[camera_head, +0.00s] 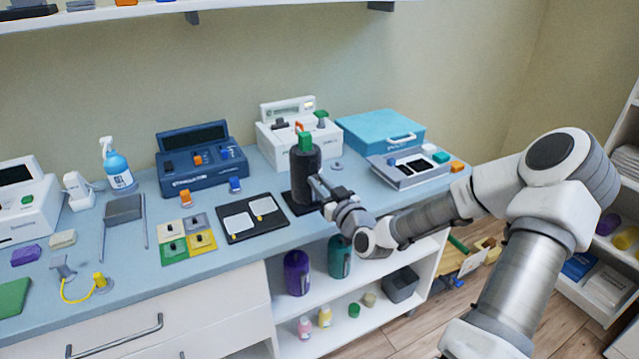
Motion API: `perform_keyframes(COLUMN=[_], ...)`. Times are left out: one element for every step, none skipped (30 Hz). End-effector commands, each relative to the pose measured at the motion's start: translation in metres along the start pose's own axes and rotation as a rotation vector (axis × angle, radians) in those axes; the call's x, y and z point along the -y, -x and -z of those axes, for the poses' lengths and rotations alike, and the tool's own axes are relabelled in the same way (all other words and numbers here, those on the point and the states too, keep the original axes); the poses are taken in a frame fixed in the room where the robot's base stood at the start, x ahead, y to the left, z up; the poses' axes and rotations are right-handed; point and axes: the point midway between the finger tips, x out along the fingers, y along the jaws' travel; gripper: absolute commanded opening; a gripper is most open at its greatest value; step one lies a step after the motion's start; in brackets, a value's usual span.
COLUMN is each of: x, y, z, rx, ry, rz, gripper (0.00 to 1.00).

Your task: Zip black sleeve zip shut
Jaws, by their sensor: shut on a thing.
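The black sleeve (304,172) is a dark upright cylinder on a dark base, near the middle of the blue-grey counter. A green piece (305,142) shows at its top. My gripper (317,186) reaches in from the right, its fingertips at the sleeve's lower right side. It is shut on a small part there, which looks like the sleeve's zip pull. The pull itself is hidden by the fingers, and how far the zip is closed cannot be made out.
A white device (290,145) stands behind the sleeve. A teal case (380,130) and a grey tray (408,172) lie to the right. A black board with two white pads (252,218) lies to the left. Open shelves with bottles are below the counter.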

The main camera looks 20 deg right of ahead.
Motion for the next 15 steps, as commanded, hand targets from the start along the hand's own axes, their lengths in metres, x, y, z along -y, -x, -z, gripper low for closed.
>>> perform_keyframes(x=[0.000,0.000,0.000,0.000,0.000,0.000,0.001,0.000,0.000,0.000,0.000,0.001,0.000,0.000,0.000], y=[0.000,0.000,0.000,0.000,0.000,0.000,0.000,0.000,0.000,0.000,0.000,0.000,0.000,0.000,0.000], z=[-0.006,-0.009,-0.015,-0.019,-0.024,-0.030,-0.035,-0.039,-0.044,-0.048,-0.051,-0.054,-0.056,-0.058,-0.060], rx=[0.001,0.001,0.002,0.002,0.002,0.001,0.001,0.001,0.002,0.002,0.001,0.001,0.001,0.001,0.001], ry=[0.001,0.001,0.001,0.001,0.001,0.001,0.002,0.002,0.002,0.002,0.001,0.001,0.001,0.001,0.001], rz=[0.000,0.000,0.001,0.000,0.000,0.000,0.001,0.001,0.000,0.000,0.001,0.001,0.000,0.000,0.000], gripper=[0.00,0.00,0.00,0.00,0.00,0.00,0.00,0.00,0.00,0.00,0.00,0.00,0.00,0.00,0.00])
